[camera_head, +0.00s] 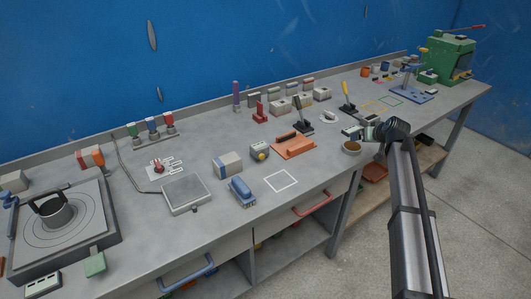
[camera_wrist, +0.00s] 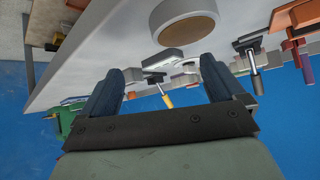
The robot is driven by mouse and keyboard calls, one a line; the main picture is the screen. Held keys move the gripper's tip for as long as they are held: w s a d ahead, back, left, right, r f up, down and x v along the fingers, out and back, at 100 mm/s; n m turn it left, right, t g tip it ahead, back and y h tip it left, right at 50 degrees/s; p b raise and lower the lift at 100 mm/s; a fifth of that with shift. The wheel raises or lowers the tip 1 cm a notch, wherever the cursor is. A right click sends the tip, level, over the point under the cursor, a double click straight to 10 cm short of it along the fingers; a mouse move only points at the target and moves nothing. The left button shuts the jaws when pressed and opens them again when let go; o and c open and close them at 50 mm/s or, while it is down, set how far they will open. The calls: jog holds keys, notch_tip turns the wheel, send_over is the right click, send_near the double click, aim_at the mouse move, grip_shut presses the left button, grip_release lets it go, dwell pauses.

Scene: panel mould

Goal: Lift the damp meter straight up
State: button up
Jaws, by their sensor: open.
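No damp meter can be picked out for certain. A small pale rounded object (camera_head: 329,117) lies on the bench beyond my gripper, and a grey rounded object shows between the fingers in the wrist view (camera_wrist: 158,57). A small yellow and dark device (camera_head: 259,152) and a blue block-like item (camera_head: 241,191) lie farther left.
An orange float (camera_head: 294,147) and a dark-bladed trowel (camera_head: 303,126) lie left of my gripper. A yellow-handled tool (camera_head: 346,97) stands behind it. A white outlined square (camera_head: 281,181) is empty.

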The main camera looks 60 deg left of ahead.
jog(key=s+a+r+n+g+h, duration=0.1)
jog(key=s+a+r+n+g, duration=0.1)
jog(key=s+a, duration=0.55)
jog(key=s+a+r+n+g+h, duration=0.1)
jog(key=s+a+r, duration=0.25)
jog(key=s, duration=0.65)
jog(key=n+g+h, duration=0.1)
jog(key=n+h, duration=0.1)
jog(key=n, duration=0.1)
send_near(259, 145)
jog(key=x, duration=0.7)
jog(key=shift+d, duration=0.1)
jog(key=shift+x, duration=2.5)
jog(key=shift+c, duration=0.2)
jog(key=c, duration=1.3)
